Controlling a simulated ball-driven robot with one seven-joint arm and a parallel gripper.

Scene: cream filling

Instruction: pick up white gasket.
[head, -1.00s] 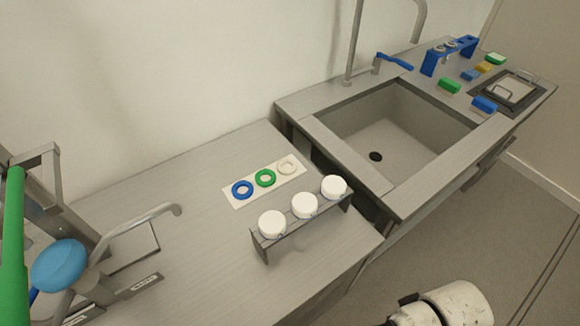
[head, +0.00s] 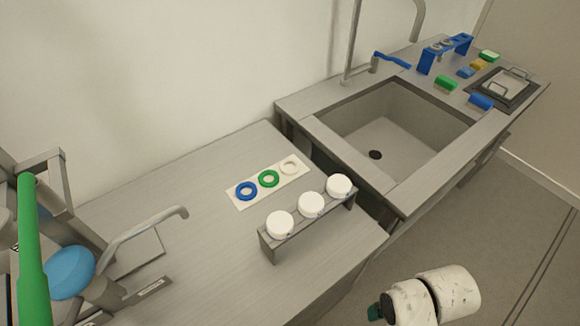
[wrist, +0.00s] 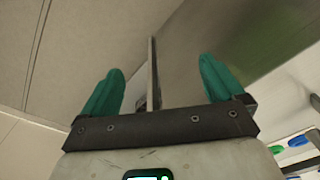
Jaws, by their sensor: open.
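The white gasket (head: 290,166) is a flat pale ring at the right end of a white strip (head: 249,199) on the counter, beside a green gasket (head: 268,179) and a blue gasket (head: 246,190). My gripper is at the bottom right of the head view, where a green fingertip (head: 375,312) shows, over the floor side and well apart from the gaskets. In the wrist view my gripper (wrist: 160,88) has its two green fingers spread wide with nothing between them. Small green and blue shapes at the wrist view's right edge are too small to identify.
A grey rack (head: 268,244) with three white-capped items stands in front of the strip. A sink (head: 385,140) is to the right, with sponges and a blue rack (head: 427,62) beyond. A tap-like pipe (head: 150,225) and machine are at left.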

